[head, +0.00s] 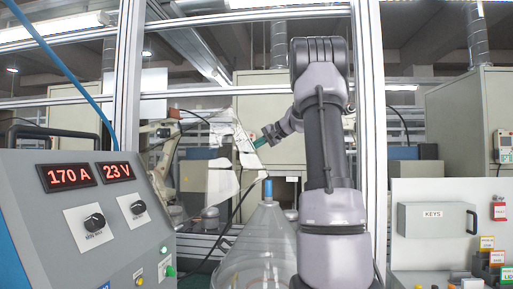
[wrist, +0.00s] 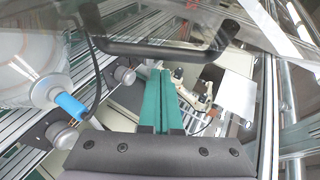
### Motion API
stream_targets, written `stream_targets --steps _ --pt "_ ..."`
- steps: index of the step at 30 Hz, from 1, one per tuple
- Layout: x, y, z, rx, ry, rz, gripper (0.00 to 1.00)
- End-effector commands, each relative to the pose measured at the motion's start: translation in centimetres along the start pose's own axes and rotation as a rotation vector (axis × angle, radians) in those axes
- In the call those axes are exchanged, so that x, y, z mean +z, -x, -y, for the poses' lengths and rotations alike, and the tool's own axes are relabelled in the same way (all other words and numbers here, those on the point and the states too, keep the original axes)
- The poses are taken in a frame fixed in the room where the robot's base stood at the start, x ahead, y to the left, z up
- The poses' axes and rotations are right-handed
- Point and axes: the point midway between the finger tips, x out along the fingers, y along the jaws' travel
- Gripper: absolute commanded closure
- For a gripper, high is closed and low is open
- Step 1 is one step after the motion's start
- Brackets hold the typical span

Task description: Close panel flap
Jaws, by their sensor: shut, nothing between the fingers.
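My gripper (head: 259,142) is raised in the middle of the head view, left of my upright arm, with its green fingers pointing left. In the wrist view its two green fingers (wrist: 160,76) lie together, shut and empty. A see-through panel (wrist: 170,17) with a black bar handle (wrist: 155,48) crosses the top of the wrist view; it looks like the flap. The handle is just beyond the fingertips in the picture; whether they touch I cannot tell. In the head view a pale, clear sheet (head: 224,178) hangs left of my gripper; I cannot tell if it is the same panel.
A clear bottle-shaped vessel (head: 255,245) with a blue tip (head: 268,188) stands below my gripper. A welding console (head: 85,215) reading 170 A and 23 V fills the left. A KEYS box (head: 432,219) is at right. Metal frame posts (head: 127,80) stand around the cell.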

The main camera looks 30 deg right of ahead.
Motion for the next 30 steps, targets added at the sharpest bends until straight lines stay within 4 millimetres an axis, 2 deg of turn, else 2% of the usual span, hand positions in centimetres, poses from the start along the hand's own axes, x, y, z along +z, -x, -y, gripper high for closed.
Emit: stream_targets --steps 4,20,26,30 --pt "0.8 0.2 -0.1 0.001 -0.002 0.001 1.00" --pt "1.4 0.7 0.0 0.001 -0.001 -0.013 1.00" --pt "3.2 2.4 0.1 0.001 0.001 -0.079 1.00" --pt "5.4 4.0 0.2 0.001 0.002 -0.156 1.00"
